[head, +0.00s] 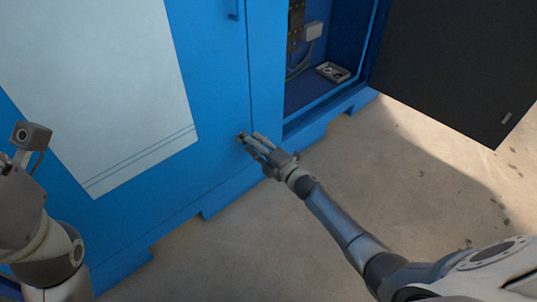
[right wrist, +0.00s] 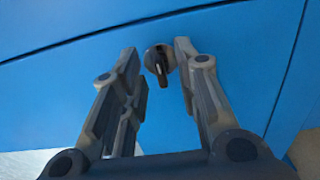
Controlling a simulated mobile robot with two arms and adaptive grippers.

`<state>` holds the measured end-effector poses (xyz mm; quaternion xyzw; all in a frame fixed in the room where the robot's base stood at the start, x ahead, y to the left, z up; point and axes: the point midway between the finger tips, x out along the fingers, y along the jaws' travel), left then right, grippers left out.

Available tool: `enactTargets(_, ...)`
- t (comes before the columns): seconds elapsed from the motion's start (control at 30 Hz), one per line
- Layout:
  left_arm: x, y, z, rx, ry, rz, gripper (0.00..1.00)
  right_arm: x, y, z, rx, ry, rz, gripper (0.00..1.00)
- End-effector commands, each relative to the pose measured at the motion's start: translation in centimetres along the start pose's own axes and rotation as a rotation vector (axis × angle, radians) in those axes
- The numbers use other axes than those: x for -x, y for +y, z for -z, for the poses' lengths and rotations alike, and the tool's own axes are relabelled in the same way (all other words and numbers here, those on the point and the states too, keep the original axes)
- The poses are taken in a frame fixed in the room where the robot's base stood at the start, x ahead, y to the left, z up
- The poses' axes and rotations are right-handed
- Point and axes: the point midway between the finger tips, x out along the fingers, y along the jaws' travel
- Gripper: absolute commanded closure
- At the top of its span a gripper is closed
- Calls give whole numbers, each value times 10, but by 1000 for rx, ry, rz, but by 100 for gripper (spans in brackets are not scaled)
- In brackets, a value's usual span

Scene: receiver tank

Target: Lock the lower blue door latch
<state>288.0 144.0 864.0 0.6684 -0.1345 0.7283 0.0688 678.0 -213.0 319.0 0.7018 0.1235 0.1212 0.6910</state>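The lower latch (right wrist: 159,64) is a small dark round knob with a narrow handle on the blue door (head: 215,75). In the right wrist view it sits between the tips of my right gripper (right wrist: 156,52), with blue showing on both sides of it. My right gripper (head: 251,142) is open, one finger on each side of the latch, and no clear contact shows. In the head view the fingertips mostly hide the latch. My left arm is at the left edge; its gripper fingers cannot be made out clearly.
To the right, an open compartment (head: 318,55) holds a small tray (head: 333,72) and cables. Its dark door (head: 455,65) swings out over the floor.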

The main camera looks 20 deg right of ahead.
Motion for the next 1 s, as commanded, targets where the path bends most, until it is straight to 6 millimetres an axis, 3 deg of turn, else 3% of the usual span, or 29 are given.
enactTargets(0.5,0,0,0,1,-2,3,100,92,-1,0,1,-1,2,71)
enactTargets(0.7,0,0,0,1,-3,3,100,108,0,0,-1,-1,1,71)
enactTargets(1.0,0,0,0,1,-3,4,100,110,0,-1,0,-1,0,71)
